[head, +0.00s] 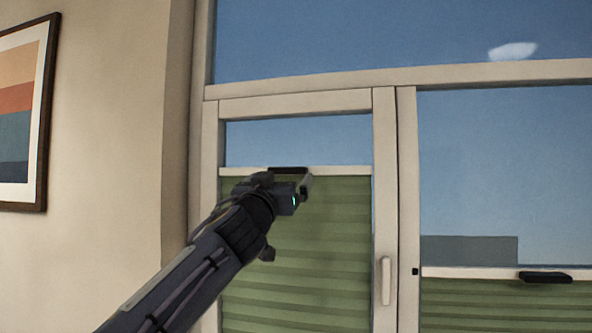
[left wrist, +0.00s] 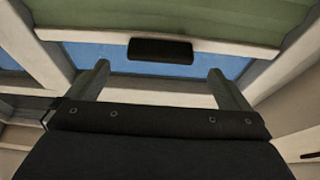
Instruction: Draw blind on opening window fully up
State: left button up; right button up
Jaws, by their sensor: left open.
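The opening window is the left sash, with a pale frame (head: 384,150) and a pale lever handle (head: 386,281). Its green pleated blind (head: 325,240) covers the lower part of the pane, with a pale rail (head: 345,171) along its upper edge and sky above. A black grip (head: 288,170) sits on that rail. My left gripper (head: 302,188) is open in front of the rail at the grip. In the left wrist view the black grip (left wrist: 160,51) lies just beyond and between the two spread fingers (left wrist: 160,75); contact cannot be told. My right gripper is out of view.
A second pane on the right has its own green blind (head: 480,305), lower down, with a black grip (head: 545,277) on its rail. A wide pane (head: 390,40) spans above. A framed picture (head: 22,120) hangs on the left wall.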

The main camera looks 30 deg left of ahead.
aim_at(286, 172)
pick_arm(q)
jog(key=p+x, duration=0.2)
jog(key=x, duration=0.2)
jog(key=shift+w+r, duration=0.15)
jog(key=shift+r, duration=0.05)
jog(key=shift+w+a+p, duration=0.2)
jog(key=shift+w+p, duration=0.3)
jog(key=shift+w, duration=0.05)
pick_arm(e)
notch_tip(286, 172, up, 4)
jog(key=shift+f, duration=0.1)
